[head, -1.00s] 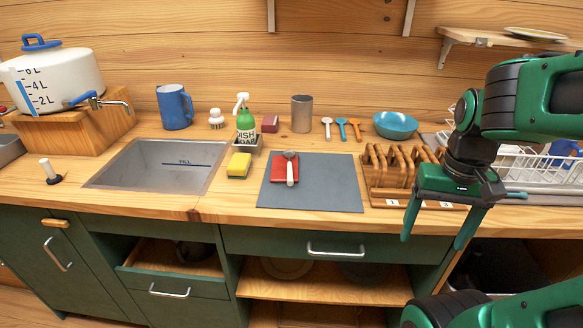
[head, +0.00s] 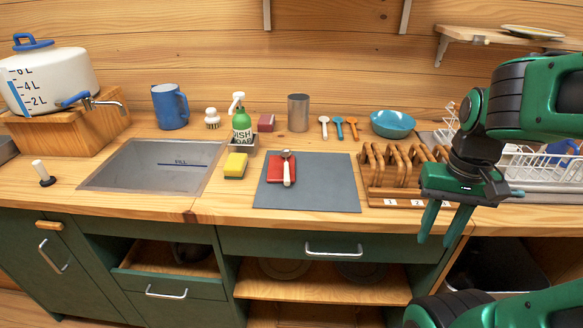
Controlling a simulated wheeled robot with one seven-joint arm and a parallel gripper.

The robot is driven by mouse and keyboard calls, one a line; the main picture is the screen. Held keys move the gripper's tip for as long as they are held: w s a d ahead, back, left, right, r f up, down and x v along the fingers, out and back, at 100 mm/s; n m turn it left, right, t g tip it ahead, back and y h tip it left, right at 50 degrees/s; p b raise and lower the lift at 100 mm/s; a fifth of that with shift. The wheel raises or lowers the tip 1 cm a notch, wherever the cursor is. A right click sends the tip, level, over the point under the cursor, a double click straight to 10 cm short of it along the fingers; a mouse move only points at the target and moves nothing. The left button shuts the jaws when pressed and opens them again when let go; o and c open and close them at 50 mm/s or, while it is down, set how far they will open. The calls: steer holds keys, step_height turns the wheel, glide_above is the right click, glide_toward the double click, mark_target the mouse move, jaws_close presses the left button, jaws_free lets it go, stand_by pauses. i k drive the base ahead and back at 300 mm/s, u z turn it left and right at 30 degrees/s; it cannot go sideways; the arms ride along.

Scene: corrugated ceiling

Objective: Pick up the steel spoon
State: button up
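A spoon with a grey metal bowl and a pale handle (head: 287,172) lies on a folded red cloth (head: 274,172), its bowl toward the back wall. The cloth rests on a dark grey mat (head: 335,187) on the wooden counter. My gripper (head: 437,241) hangs at the right, in front of the counter's front edge, pointing down. Its two green fingers are apart with nothing between them. It is well to the right of the spoon and not touching it.
A wooden rack (head: 385,190) stands between the mat and my gripper. A yellow sponge (head: 235,165), a green soap bottle (head: 241,124) and the sink (head: 150,166) are left of the mat. Several small items, including a grey cup (head: 298,112) and a blue bowl (head: 391,124), line the back.

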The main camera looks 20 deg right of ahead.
mark_target(286, 165)
steer(key=z, duration=1.8)
steer(key=k, duration=2.5)
steer(key=u, duration=0.55)
steer(key=i, duration=1)
steer(key=z, duration=0.1)
